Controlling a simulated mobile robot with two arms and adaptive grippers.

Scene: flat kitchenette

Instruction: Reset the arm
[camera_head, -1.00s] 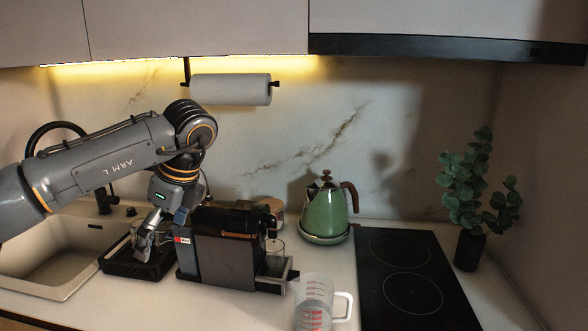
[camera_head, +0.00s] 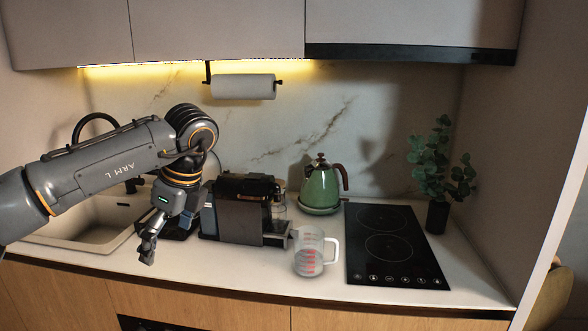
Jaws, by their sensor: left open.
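My left arm comes in from the left, over the sink. Its gripper (camera_head: 148,250) points down above the front of the counter, left of the black coffee machine (camera_head: 238,220). The gripper is open, and I see nothing between its fingers. It partly covers a dark tray (camera_head: 180,233) beside the machine. My right gripper is not in view.
A clear measuring jug (camera_head: 309,262) stands right of the coffee machine. Behind it is a green kettle (camera_head: 321,187). A black cooktop (camera_head: 391,245) and a potted plant (camera_head: 438,190) are at the right. The sink (camera_head: 75,228) is at the left.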

